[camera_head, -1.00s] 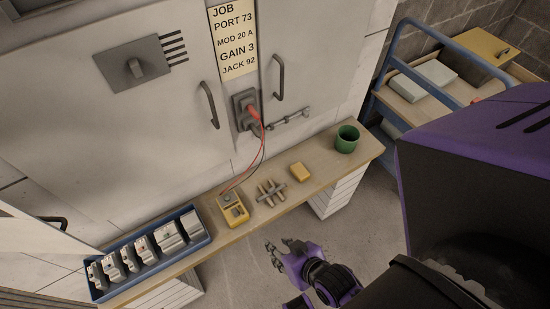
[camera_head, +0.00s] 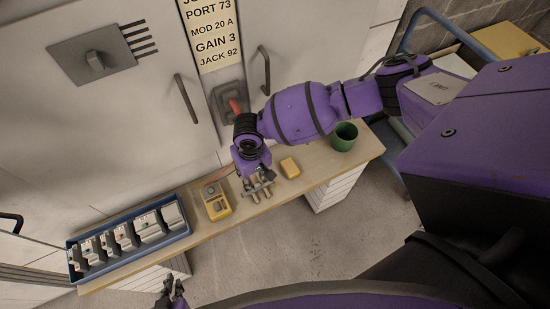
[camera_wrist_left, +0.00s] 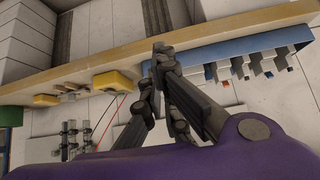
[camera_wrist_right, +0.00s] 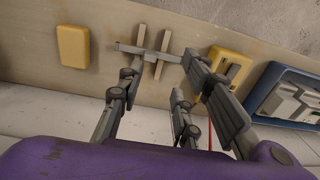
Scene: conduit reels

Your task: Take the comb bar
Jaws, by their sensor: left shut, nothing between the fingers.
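A grey bar (camera_wrist_right: 133,48), which I take to be the comb bar, lies across two short tan pegs on the narrow wooden shelf. In the head view my right gripper (camera_head: 257,181) is over it and hides most of it. In the right wrist view the right gripper (camera_wrist_right: 158,66) is open, its fingertips near the bar's two ends; I cannot tell whether they touch it. My left gripper (camera_head: 172,288) is low in front of the shelf, away from the bar; in the left wrist view its fingertips (camera_wrist_left: 161,54) are together and empty.
A yellow meter (camera_head: 216,203) with leads and a blue tray (camera_head: 128,259) of modules are left of the bar. A yellow block (camera_head: 290,167) and a green cup (camera_head: 344,137) are to its right. The cabinet wall with handles (camera_head: 187,98) rises behind the shelf (camera_head: 244,212).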

